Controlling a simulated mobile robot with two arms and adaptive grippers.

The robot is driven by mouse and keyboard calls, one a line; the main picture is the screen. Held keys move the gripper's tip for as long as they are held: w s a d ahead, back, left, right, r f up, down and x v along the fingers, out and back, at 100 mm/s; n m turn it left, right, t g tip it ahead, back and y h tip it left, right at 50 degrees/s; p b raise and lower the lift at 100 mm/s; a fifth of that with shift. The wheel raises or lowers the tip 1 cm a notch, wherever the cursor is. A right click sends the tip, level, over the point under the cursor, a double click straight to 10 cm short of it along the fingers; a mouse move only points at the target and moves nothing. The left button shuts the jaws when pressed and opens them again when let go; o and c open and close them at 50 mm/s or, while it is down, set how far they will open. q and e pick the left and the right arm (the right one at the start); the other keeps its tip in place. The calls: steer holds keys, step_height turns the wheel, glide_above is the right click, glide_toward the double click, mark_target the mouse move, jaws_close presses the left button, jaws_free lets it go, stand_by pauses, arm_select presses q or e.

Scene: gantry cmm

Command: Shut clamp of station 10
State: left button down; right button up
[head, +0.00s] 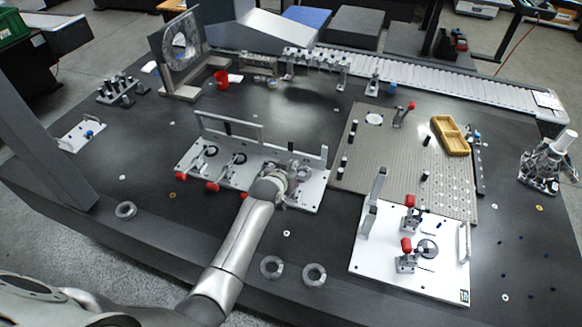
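No station number is readable, so I cannot tell which clamp belongs to station 10. A long white fixture (225,178) in the middle carries toggle clamps with red grips (212,187) pointing toward the front edge. My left gripper (292,181) is over the right part of this fixture; my own wrist hides its fingers and what is below them. A red grip (243,195) shows just left of my wrist. A white plate (385,262) at the right front has two clamps with red handles (408,245) standing up. My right gripper is not in view.
A perforated plate (385,150) carries another red-tipped clamp (411,106) and a yellow tray (453,134). Metal rings (315,274) lie near the front edge. A roller conveyor (440,80) runs along the back.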

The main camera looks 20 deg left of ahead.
arm_select(q)
steer(key=shift+f, duration=0.15)
steer(key=shift+s, duration=0.15)
steer(key=shift+s+f+t+b, duration=0.1)
steer(key=shift+s+t+b, duration=0.2)
steer(key=shift+b, duration=0.15)
